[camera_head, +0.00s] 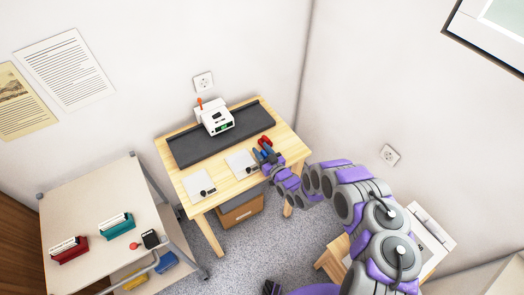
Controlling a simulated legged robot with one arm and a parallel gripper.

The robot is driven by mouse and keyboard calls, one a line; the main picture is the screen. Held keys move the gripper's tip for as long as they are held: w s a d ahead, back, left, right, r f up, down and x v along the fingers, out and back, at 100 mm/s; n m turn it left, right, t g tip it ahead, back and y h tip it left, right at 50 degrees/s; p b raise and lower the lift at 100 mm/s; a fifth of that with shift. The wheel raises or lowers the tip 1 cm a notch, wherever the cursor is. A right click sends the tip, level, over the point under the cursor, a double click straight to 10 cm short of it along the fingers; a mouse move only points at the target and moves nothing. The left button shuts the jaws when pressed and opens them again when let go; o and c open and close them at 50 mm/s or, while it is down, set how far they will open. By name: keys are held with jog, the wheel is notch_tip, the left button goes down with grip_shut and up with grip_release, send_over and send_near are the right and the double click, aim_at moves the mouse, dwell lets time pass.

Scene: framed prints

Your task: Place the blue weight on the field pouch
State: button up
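My gripper (262,156) is at the right front part of the wooden table, low over its top. Small blue shapes (268,149) show at its fingertips; the blue weight may be among them, but I cannot tell it apart from the fingers. Whether the fingers are open or shut is too small to see. A small red object (265,141) lies just behind the gripper. I cannot make out which thing is the field pouch.
The wooden table (226,190) bears a dark mat (190,151), a white device (215,118) and two pale sheets (199,184) with small black items. A cart (90,200) at left carries red (69,250) and teal (117,227) holders. A wall stands behind.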

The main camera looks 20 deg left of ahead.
dwell(0.3)
jog(key=p+v, duration=0.1)
jog(key=v, duration=1.1)
